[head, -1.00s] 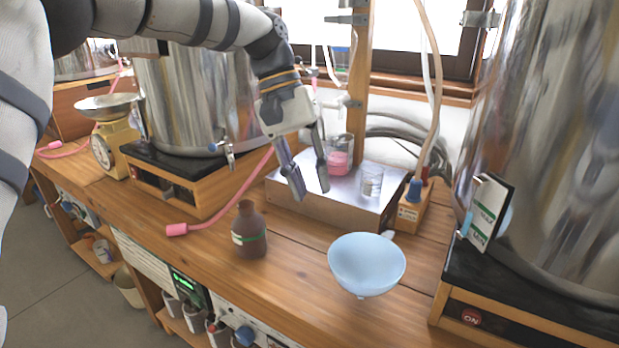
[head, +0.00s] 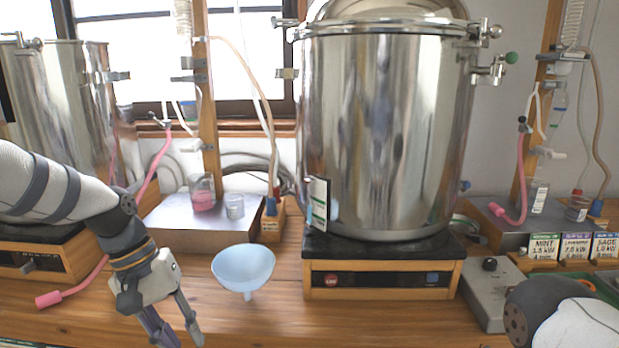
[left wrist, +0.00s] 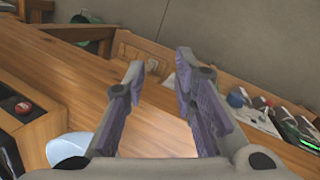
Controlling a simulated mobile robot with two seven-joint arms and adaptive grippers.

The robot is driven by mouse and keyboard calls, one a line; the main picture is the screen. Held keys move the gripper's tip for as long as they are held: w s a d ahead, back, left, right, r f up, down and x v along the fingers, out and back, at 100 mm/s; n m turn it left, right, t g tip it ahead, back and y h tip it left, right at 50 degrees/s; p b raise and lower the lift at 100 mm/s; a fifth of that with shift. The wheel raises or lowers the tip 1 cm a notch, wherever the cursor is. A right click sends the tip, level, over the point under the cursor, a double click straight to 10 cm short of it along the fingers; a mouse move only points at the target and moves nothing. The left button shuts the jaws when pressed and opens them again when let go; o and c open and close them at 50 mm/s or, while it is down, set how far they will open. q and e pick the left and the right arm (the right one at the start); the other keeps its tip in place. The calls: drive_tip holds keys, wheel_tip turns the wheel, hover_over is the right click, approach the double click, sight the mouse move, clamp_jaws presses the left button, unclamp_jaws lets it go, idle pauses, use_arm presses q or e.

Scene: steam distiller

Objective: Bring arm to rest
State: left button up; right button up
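My left gripper (head: 174,328) is low at the left of the head view, over the front of the wooden bench, left of the light blue funnel. Its fingers are apart, with nothing between them. The left wrist view also shows the gripper (left wrist: 160,78) open and empty, above the bench's front edge. Part of my right arm (head: 565,318) shows at the lower right of the head view, but its gripper is out of frame.
A light blue funnel (head: 243,268) is on the bench. A large steel still (head: 385,130) stands on a hot plate (head: 380,281). A metal box (head: 180,236) carries two beakers. A grey control box (head: 487,290) is at right. Bare wood lies in front of the hot plate.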

use_arm(q)
drive_tip(key=s+d+f+y, duration=0.1)
drive_tip(key=s+d+f, duration=0.2)
drive_tip(key=s+f, duration=1.4)
drive_tip(key=s+a+f+m+y, duration=0.1)
drive_tip(key=s+a+f, duration=0.1)
drive_tip(key=s, duration=0.8)
drive_tip(key=s+a+f+m+g+y, duration=0.1)
drive_tip(key=s+a+f, duration=0.2)
drive_tip(key=s, duration=0.7)
drive_tip(key=shift+s+f+m+y, duration=0.3)
drive_tip(key=shift+s+m+y, duration=0.1)
